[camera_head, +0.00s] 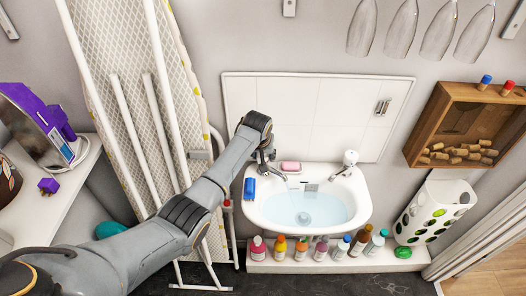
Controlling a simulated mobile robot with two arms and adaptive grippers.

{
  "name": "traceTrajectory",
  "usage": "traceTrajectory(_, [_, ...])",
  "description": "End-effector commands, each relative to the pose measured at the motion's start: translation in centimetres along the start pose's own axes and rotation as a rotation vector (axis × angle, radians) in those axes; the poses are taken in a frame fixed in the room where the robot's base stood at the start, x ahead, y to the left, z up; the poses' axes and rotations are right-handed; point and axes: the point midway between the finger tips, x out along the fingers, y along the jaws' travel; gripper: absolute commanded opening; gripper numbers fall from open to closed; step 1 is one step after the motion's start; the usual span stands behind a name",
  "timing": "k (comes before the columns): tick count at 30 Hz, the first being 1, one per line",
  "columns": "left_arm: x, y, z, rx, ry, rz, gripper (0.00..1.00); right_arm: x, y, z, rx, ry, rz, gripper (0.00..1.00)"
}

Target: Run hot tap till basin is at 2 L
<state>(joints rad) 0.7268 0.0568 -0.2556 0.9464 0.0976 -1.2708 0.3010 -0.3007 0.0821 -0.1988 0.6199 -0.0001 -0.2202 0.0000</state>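The white basin (355,191) is mounted on the wall and holds pale blue water (303,209). A chrome tap with a white top (349,159) stands at its back right corner. My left arm reaches in from the left, and its gripper (267,158) is at the back left corner of the basin, over the other tap (281,174). That tap is mostly hidden by the gripper, and its spout points over the water. The fingers are small and dark, so their opening and any contact are unclear. No hot or cold mark is readable. My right gripper is out of view.
A pink soap (291,166) and a blue item (249,188) lie on the basin's rim. Several bottles (342,246) line the ledge below. An ironing board (128,60) leans at the left. Glasses hang above, and a wooden box of corks (432,128) is at the right.

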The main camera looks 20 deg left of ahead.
Motion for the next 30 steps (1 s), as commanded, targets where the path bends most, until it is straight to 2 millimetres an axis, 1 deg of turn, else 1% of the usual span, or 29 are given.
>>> traceTrajectory(1, [-0.3,-0.1,-0.1,0.036,-0.003,0.014,0.13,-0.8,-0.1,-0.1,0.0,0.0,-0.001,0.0])
traceTrajectory(3, [-0.3,-0.2,-0.1,0.094,-0.002,0.039,0.13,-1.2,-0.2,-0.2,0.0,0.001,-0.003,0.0])
traceTrajectory(9, [-0.1,-0.1,0.0,0.259,-0.002,0.108,0.13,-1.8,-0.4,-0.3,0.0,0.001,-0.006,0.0])
traceTrajectory(18, [0.1,-0.1,0.1,0.46,-0.002,0.191,0.13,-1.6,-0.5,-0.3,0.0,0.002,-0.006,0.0])
traceTrajectory(24, [0.1,-0.1,0.0,0.542,0.0,0.223,0.13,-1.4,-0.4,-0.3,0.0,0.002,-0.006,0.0])
traceTrajectory(30, [0.1,-0.1,0.0,0.581,-0.001,0.239,0.13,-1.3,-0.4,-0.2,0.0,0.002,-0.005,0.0])
